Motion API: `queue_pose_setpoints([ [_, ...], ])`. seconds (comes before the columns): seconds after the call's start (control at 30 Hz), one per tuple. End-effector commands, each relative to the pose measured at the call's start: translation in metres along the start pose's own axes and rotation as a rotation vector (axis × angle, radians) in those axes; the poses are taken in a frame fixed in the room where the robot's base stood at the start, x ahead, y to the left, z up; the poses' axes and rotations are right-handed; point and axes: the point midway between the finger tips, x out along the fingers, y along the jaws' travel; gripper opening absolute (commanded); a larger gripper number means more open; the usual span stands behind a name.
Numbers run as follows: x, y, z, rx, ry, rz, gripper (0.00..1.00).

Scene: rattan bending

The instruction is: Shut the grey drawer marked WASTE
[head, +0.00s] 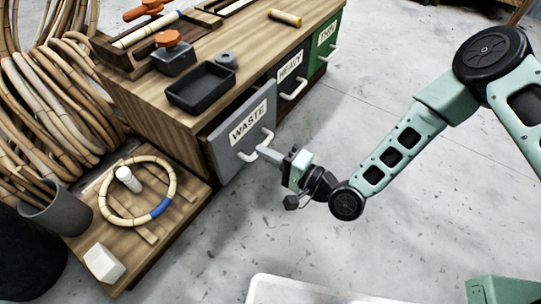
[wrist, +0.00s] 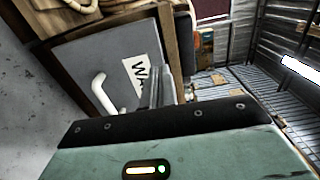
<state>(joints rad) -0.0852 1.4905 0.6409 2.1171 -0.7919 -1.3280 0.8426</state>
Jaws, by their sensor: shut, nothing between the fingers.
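The grey drawer marked WASTE (head: 229,146) is in the bench's left end, pulled out, its front standing forward of the bench face. It has a white handle (head: 258,145). In the wrist view the drawer front (wrist: 110,55) fills the upper left, with its handle (wrist: 103,95) left of the fingers and the label partly hidden behind them. My gripper (head: 264,151) is shut and empty, its fingertips at or very near the drawer front by the handle. I cannot tell whether they touch.
Drawers marked HEAVY (head: 290,72) and THIN (head: 326,40) are to the right in the wooden bench (head: 150,95). A black tray (head: 202,88) sits on top. A low wooden platform (head: 185,195) with a cane ring stands at the left. The floor (head: 330,120) in front is clear.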

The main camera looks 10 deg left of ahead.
Motion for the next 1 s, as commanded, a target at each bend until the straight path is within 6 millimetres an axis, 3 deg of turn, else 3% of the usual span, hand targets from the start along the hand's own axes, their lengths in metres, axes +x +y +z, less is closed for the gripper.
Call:
queue_pose_setpoints([
  [0.3, 0.066, 0.004, 0.000, -0.003, -0.001, -0.003, 0.00],
  [0.5, 0.092, 0.004, 0.000, -0.002, 0.000, 0.000, 0.00],
  [1.0, 0.101, 0.000, 0.000, 0.000, 0.001, 0.001, 0.00],
])
